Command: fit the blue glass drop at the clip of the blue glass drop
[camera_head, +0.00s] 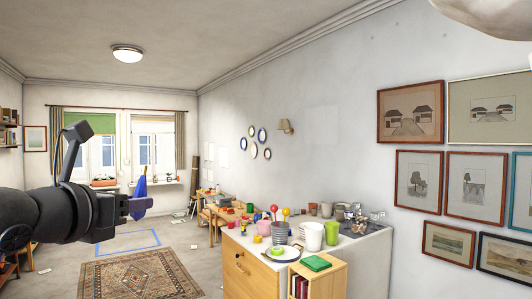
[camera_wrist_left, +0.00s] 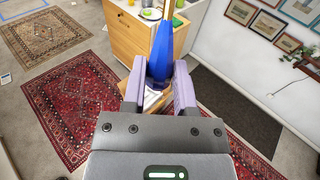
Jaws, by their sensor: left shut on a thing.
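The blue glass drop (camera_head: 140,190) is a deep blue, elongated piece that narrows toward its upper end. My left gripper (camera_head: 141,206) comes in from the left and is shut on it, holding it upright in the air. In the left wrist view the blue glass drop (camera_wrist_left: 161,52) stands between the two purple-grey fingers of my left gripper (camera_wrist_left: 159,88). Its lower end is partly hidden by the fingers. I cannot make out the clip in either view. My right gripper is not in view.
A wooden cabinet (camera_head: 245,272) with cups, a plate and kitchen things on top stands right of centre. A pale rounded object (camera_head: 490,14) hangs at the top right edge, cut off. A patterned rug (camera_head: 140,275) lies on the floor. Framed pictures hang on the right wall.

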